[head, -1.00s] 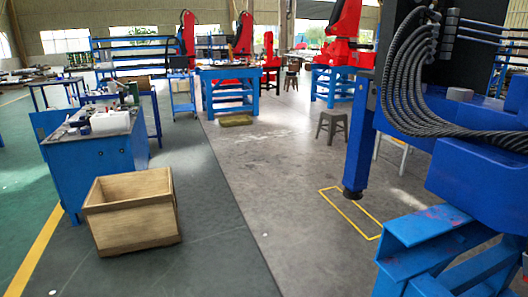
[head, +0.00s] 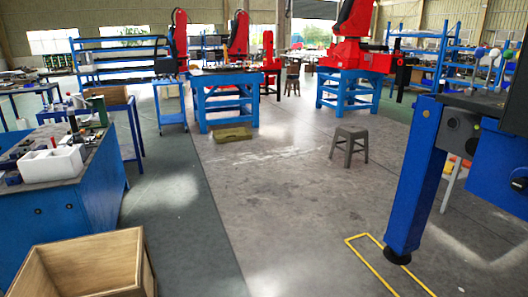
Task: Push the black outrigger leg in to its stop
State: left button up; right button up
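At the right of the head view stands an upright blue leg (head: 417,190) with a round black foot (head: 397,256) at floor level, beside a yellow floor outline. A dark horizontal part (head: 470,104) joins the leg's top from the right, next to a blue housing (head: 500,178) cut off by the picture's edge. I cannot tell for sure which dark part is the black outrigger leg, nor how far in it sits. Neither of my grippers is in view.
An open wooden crate (head: 133,258) stands at the lower left, beside a blue workbench (head: 60,215) with a white box (head: 52,165). A grey stool (head: 350,146) stands mid-floor. Yellow tape (head: 365,258) marks the floor. Red machines on blue stands are behind.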

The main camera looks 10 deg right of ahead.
aim_at(403, 67)
jog(key=i, duration=1.15)
jog(key=z, duration=0.65)
jog(key=i, duration=10.45)
jog(key=z, duration=2.45)
jog(key=i, duration=1.2)
jog(key=z, duration=0.1)
